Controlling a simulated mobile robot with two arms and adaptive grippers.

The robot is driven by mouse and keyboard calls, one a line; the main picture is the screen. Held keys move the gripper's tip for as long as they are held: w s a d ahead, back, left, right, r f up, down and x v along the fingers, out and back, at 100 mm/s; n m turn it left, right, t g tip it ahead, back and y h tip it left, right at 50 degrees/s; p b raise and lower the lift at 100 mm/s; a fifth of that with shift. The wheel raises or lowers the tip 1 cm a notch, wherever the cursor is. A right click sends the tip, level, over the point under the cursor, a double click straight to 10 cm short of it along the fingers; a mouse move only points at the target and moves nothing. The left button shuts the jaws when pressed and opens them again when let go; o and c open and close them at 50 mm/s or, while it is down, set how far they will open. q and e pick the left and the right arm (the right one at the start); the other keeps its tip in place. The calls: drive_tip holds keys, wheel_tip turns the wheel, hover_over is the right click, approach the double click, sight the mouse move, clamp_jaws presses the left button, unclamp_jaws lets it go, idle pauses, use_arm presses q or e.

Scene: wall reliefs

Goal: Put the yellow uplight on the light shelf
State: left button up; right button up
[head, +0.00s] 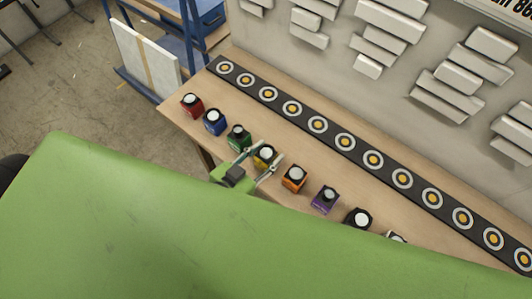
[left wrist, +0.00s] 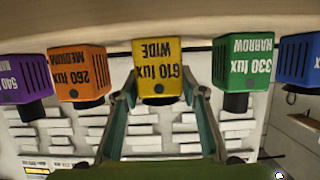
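The yellow uplight (head: 265,154) stands in a row of coloured uplights on the wooden bench. In the left wrist view the yellow uplight (left wrist: 158,75) is a box with a "610 lux WIDE" label. My left gripper (head: 266,158) has a finger on each side of it. The fingers of my left gripper (left wrist: 161,92) look open, with the light between them; firm contact does not show. The light shelf (head: 345,142) is a long dark strip with ringed round spots, running along the wall behind the row. My right gripper is out of view.
A green uplight (head: 238,137) and an orange uplight (head: 294,178) stand close on either side. Blue (head: 215,122), red (head: 192,105), purple (head: 326,198) and black-looking (head: 358,218) ones continue the row. White relief blocks (head: 390,22) jut from the wall above the shelf. Its spots look empty.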

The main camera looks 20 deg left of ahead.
use_arm(q)
drive_tip(key=shift+o, duration=0.5)
drive_tip(key=shift+r, duration=0.2)
drive_tip(key=shift+s+a, duration=0.1)
drive_tip(key=shift+s, duration=0.2)
drive_tip(key=b+v, duration=0.2)
drive_tip(key=v, duration=0.9)
drive_tip(key=shift+s+a+r, duration=0.1)
drive_tip(key=shift+s, duration=0.05)
